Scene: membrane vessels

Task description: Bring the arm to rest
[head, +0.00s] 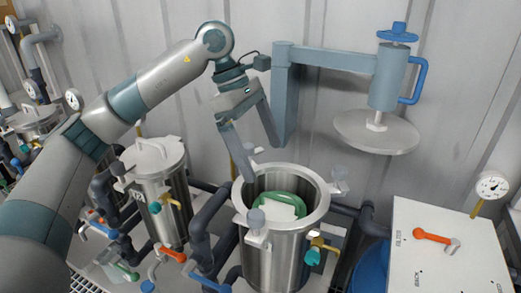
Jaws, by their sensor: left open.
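My left arm comes in from the left and reaches over an open steel vessel (275,258). My left gripper (262,165) is open and empty, its two long fingers pointing down. One fingertip appears at the vessel's back left rim, the other above the opening; the exact gap to the rim is hard to tell. Inside the vessel lies a green ring-shaped piece with a white middle (279,208). My right gripper is not in view.
A round lid (376,132) hangs from a blue swing arm (335,58), clear of the vessel at right. A closed vessel (157,175) stands left. Pipes and coloured valve handles crowd the front. A white panel (445,265) with an orange handle and a gauge (491,186) are at right.

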